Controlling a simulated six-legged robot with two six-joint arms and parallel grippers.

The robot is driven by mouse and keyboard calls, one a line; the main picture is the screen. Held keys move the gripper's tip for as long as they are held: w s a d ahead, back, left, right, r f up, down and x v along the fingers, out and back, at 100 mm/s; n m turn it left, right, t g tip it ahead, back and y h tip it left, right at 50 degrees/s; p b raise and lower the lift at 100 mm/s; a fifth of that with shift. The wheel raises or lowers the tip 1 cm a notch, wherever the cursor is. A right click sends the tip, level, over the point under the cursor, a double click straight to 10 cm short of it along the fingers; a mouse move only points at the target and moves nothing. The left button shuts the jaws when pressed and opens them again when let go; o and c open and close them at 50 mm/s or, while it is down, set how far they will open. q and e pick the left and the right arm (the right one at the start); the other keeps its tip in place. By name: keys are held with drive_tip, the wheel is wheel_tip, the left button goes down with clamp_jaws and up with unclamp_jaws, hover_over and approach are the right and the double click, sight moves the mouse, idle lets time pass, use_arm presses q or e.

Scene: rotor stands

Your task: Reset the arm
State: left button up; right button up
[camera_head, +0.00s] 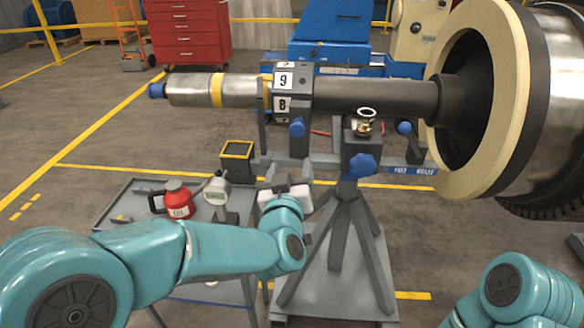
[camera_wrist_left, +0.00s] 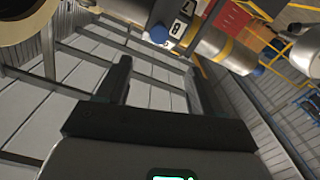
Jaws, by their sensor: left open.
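My left arm (camera_head: 215,252) comes in from the left with teal links. Its gripper (camera_head: 286,188) is in front of the rotor stand (camera_head: 341,235), below the shaft, and is mostly hidden by my wrist. In the left wrist view the two dark fingers of the left gripper (camera_wrist_left: 163,82) stand apart with nothing between them.
A yellow-rimmed black box (camera_head: 237,160) is beside the gripper. A large rotor disc (camera_head: 480,100) fills the right.

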use_arm(q)
drive_tip(key=a+f+g+y+p, duration=0.3)
drive_tip(key=a+f+g+p, duration=0.15)
drive_tip(key=a+f, duration=0.85)
drive_tip(key=s+a+f+g+h+p, duration=0.1)
drive_tip(key=s+f+g, duration=0.1)
drive_tip(key=s+f, duration=0.3)
drive_tip(key=s+f+g+h+p, duration=0.1)
drive_tip(key=s+f+g, duration=0.15)
drive_tip(key=f, duration=0.55)
drive_tip(key=s+d+f+g+h, duration=0.1)
drive_tip(key=s+d+f+g, duration=0.1)
drive_tip(key=s, duration=0.6)
drive_tip(key=s+d+f+g+h, duration=0.2)
drive_tip(key=s+f+g, duration=0.1)
drive_tip(key=s, duration=0.6)
drive_tip(key=s+d+f+g+h+p, duration=0.1)
drive_tip(key=s+d+f+g, duration=0.1)
drive_tip(key=s, duration=0.6)
drive_tip(key=shift+s+f+m+g, duration=0.15)
drive_tip(key=shift+f+m+g, duration=0.15)
drive_tip(key=shift+f+g, duration=0.5)
drive_tip(key=c, duration=0.5)
drive_tip(key=shift+o, duration=0.2)
drive_tip(key=shift+d, duration=0.2)
